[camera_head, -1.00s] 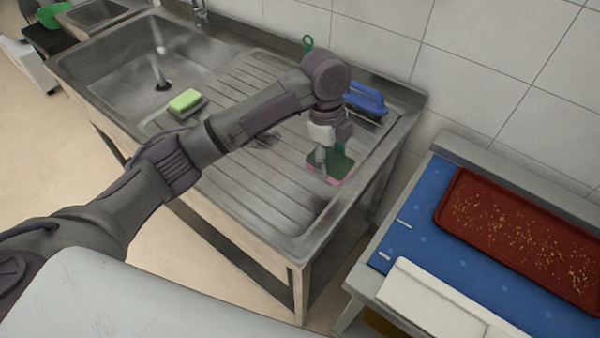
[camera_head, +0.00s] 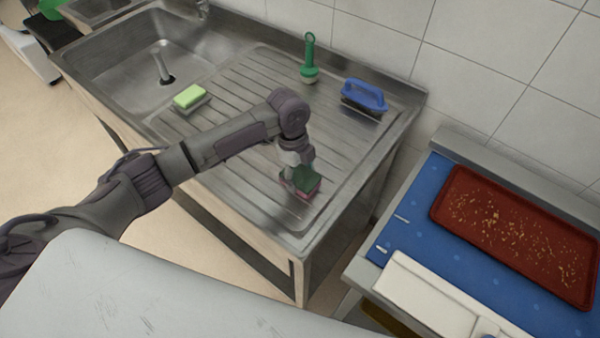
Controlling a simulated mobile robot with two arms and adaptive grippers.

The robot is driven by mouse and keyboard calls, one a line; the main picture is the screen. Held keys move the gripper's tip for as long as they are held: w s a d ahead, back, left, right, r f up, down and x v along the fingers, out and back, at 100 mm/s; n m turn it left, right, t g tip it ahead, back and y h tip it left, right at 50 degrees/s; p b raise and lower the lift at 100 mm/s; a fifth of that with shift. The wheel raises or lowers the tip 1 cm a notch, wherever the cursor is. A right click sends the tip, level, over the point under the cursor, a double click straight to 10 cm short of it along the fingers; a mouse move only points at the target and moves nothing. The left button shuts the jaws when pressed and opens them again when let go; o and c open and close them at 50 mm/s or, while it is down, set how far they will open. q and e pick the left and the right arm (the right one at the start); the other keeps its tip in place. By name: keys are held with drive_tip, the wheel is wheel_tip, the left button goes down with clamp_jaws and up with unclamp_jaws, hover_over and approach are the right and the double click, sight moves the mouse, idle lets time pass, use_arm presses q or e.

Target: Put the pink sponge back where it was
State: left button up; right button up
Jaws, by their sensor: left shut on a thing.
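The pink sponge (camera_head: 302,194) shows a dark green top and a pink lower edge, at the front right part of the ribbed steel drainboard (camera_head: 235,98). My left gripper (camera_head: 290,179) is shut on the pink sponge from above and on its left side. The fingers are partly hidden by the wrist and the sponge. I cannot tell whether the sponge touches the drainboard or hangs just above it. My right gripper is not in view.
A light green sponge (camera_head: 189,95) rests on a small holder left of the arm. A green brush (camera_head: 310,60) and a blue-handled brush (camera_head: 364,95) stand at the back. The sink basin (camera_head: 135,60) is left. A red tray (camera_head: 515,232) with crumbs lies on the blue right-hand surface.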

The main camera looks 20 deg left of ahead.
use_arm(q)
drive_tip(key=o, duration=1.1)
drive_tip(key=shift+f, duration=0.1)
wheel_tip(320, 180, up, 12)
drive_tip(key=a+b, duration=0.1)
drive_tip(key=b, duration=0.1)
drive_tip(key=shift+w+a, duration=0.3)
